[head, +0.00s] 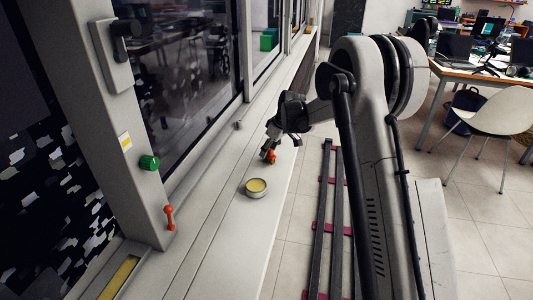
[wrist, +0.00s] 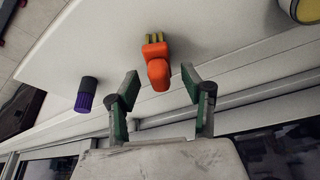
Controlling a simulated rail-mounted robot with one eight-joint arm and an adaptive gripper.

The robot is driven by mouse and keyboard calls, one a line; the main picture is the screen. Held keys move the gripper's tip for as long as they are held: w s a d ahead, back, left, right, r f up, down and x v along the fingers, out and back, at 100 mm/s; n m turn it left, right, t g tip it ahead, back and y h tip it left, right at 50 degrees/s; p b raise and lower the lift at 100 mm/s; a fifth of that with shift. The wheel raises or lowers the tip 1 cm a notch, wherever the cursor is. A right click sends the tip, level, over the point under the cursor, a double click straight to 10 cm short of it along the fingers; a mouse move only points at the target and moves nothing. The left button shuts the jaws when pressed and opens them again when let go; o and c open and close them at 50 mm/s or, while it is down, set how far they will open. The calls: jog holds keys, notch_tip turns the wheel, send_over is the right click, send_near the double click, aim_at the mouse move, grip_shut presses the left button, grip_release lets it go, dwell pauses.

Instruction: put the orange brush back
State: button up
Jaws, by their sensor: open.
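The orange brush (wrist: 157,67) with yellowish bristles lies on the white sill in the wrist view, its bristle end pointing away from my gripper. In the head view a small orange part of it (head: 271,156) shows beneath my gripper (head: 266,151). My gripper (wrist: 159,80) is open. In the wrist view its two fingers stand on either side of the brush's near end, with gaps showing between them and the brush. I cannot tell the exact height of the fingertips above the sill.
A round tin with a yellow top (head: 256,187) stands on the sill nearby. A purple and grey object (wrist: 86,94) lies left of my fingers in the wrist view. A green knob (head: 149,162) and red handle (head: 169,217) are on the window frame. The near sill (head: 215,240) is clear.

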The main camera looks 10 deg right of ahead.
jog(key=p+v, duration=0.2)
jog(key=v, duration=0.7)
jog(key=s+a+r+m+t+h, duration=0.1)
jog(key=s+r+m, duration=0.1)
jog(key=s+r, duration=0.65)
jog(key=s+a+r+m+t, duration=0.15)
jog(key=s+r, duration=0.45)
jog(key=s, duration=0.6)
jog(key=s+f+m+h, duration=0.1)
jog(key=s+m, duration=0.1)
jog(key=s, duration=1.1)
jog(key=s+f+m+t, duration=0.1)
jog(key=s+f+m, duration=0.1)
jog(key=s, duration=1.1)
jog(key=shift+f+m+h, duration=0.2)
jog(key=shift+m+h, duration=0.15)
jog(key=shift+h, duration=0.05)
jog(key=shift+d+r, duration=0.1)
jog(key=shift+d, duration=0.05)
notch_tip(320, 180, up, 9)
jog(key=p, duration=0.9)
jog(key=shift+r, duration=0.2)
